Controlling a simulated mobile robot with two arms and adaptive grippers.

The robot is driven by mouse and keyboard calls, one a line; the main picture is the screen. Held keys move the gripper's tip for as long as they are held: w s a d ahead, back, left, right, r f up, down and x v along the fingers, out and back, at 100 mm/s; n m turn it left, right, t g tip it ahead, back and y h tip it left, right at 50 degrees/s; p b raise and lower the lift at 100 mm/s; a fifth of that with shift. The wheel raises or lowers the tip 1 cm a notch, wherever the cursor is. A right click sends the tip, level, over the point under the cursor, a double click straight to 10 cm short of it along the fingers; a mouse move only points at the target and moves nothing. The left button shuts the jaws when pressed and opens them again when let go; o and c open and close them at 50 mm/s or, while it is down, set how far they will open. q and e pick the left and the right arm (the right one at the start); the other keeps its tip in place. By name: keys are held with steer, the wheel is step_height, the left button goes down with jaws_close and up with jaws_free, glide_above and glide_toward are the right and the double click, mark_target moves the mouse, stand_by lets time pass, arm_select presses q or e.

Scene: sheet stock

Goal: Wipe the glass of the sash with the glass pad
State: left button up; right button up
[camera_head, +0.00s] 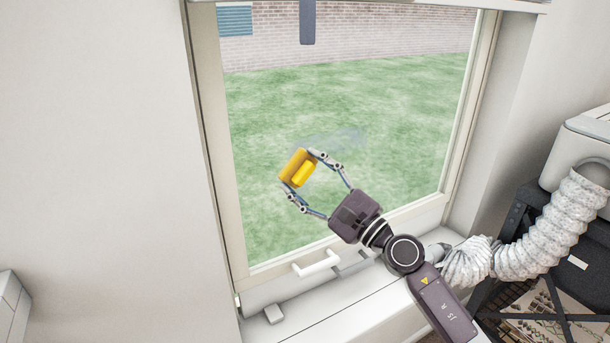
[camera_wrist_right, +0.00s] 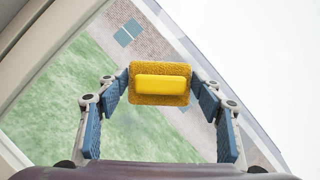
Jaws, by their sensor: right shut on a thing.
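The sash (camera_head: 222,190) is a cream window frame with clear glass (camera_head: 400,110) that shows grass and a brick wall outside. A faint bluish smear (camera_head: 345,138) shows on the glass, just above and right of my right gripper. My right gripper (camera_head: 298,173) is shut on the yellow glass pad (camera_head: 293,163) and holds it in front of the glass. In the right wrist view the pad (camera_wrist_right: 160,70), with its raised yellow grip, sits between the fingertips (camera_wrist_right: 160,85). I cannot tell whether the pad touches the glass. My left gripper is not in view.
A white handle (camera_head: 317,263) sticks out from the bottom rail of the sash, above the white sill (camera_head: 350,305). At the right, a pale ribbed hose (camera_head: 540,240) runs to a white unit (camera_head: 590,130), with a dark rack below.

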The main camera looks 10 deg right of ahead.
mark_target(299, 157)
step_height(299, 157, up, 3)
steer(key=shift+r+p, duration=0.1)
steer(key=shift+p, duration=0.9)
steer(key=shift+r+p, duration=0.55)
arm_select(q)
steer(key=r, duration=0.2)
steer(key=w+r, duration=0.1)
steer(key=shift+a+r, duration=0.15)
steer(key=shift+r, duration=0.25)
arm_select(e)
steer(key=shift+f, duration=0.1)
